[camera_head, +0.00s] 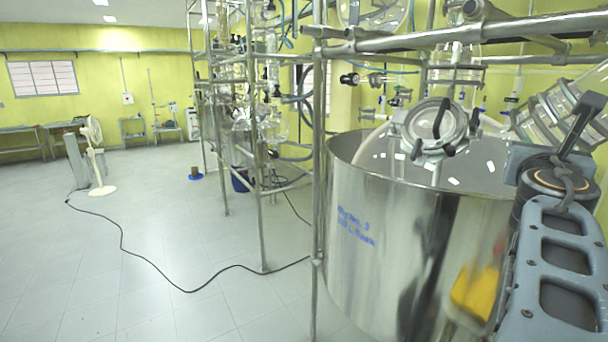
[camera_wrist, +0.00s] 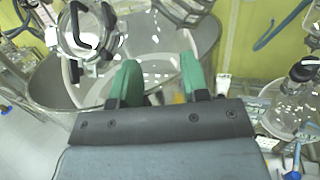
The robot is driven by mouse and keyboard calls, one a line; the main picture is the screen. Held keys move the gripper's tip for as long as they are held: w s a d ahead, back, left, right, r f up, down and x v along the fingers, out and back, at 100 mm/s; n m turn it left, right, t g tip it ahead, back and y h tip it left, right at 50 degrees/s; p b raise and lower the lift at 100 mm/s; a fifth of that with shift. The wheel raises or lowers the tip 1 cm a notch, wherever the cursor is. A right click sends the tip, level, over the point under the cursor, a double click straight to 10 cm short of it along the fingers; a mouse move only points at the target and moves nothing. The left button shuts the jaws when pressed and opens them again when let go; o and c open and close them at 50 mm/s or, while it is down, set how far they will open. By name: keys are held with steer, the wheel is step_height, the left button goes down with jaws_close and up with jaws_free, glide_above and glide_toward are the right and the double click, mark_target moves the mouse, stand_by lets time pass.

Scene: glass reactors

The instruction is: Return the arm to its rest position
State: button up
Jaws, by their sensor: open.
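My gripper (camera_wrist: 160,84) shows in the wrist view with two green fingers set apart; it is open and nothing is between them. It points toward the large steel vessel (camera_wrist: 205,35), and I cannot tell how far it is from it. In the head view, my arm (camera_head: 560,265) fills the lower right, in front of the steel vessel (camera_head: 365,235). The gripper's fingers cannot be made out in the head view.
A metal pipe frame (camera_head: 318,180) stands left of the vessel, with glassware and a round clamp (camera_head: 436,127) above it. A black cable (camera_head: 185,290) crosses the floor. A white fan (camera_head: 96,150) stands far left. The left floor is mostly clear.

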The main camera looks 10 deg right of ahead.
steer(key=w+a+f+m+g+y, duration=0.2)
steer(key=w+a+f+m+y, duration=0.3)
steer(key=f+m, duration=0.45)
steer(key=w+a+f+m+g+y, duration=0.15)
steer(key=w+a+f+m, duration=0.45)
steer(key=f, duration=0.7)
steer(key=s+a+f+m+g+y, duration=0.35)
steer(key=a+f+m+y, duration=0.35)
steer(key=a+f, duration=0.6)
steer(key=s+a+m+y, duration=0.2)
steer(key=s+a, duration=0.2)
steer(key=a, duration=0.4)
steer(key=shift+s+a+r, duration=0.15)
steer(key=shift+s, duration=0.25)
steer(key=shift+m, duration=0.25)
